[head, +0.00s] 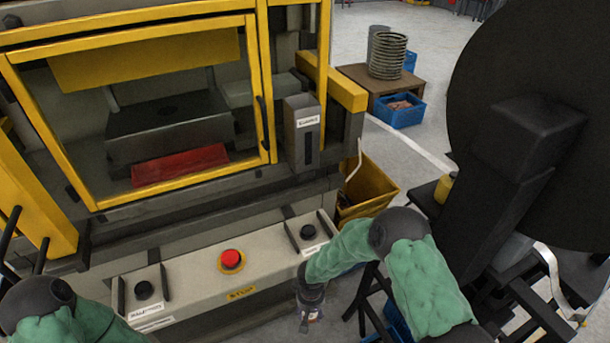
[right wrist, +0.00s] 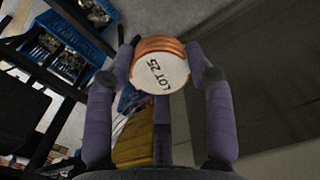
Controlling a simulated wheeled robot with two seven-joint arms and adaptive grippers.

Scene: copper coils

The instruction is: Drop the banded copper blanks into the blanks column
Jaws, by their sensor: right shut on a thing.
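My right gripper (right wrist: 160,62) is shut on a round bundle of banded copper blanks (right wrist: 158,66). The bundle shows copper edges and a pale face marked "LOT 25", with one finger on each side. In the head view my right gripper (head: 310,303) hangs low at the right end of the press's front panel; the bundle is hard to make out there. The blanks column (head: 301,132), a grey upright box with a small label and a dark slot, stands on the press, above and apart from my right gripper. My left arm shows at the bottom left, its gripper out of frame.
The press panel (head: 190,275) carries a red button (head: 232,259) and two black buttons. A yellow bin (head: 372,189) stands right of the press. Blue crates (right wrist: 72,42) hold parts beside dark frame bars. A large black disc (head: 530,70) fills the right side.

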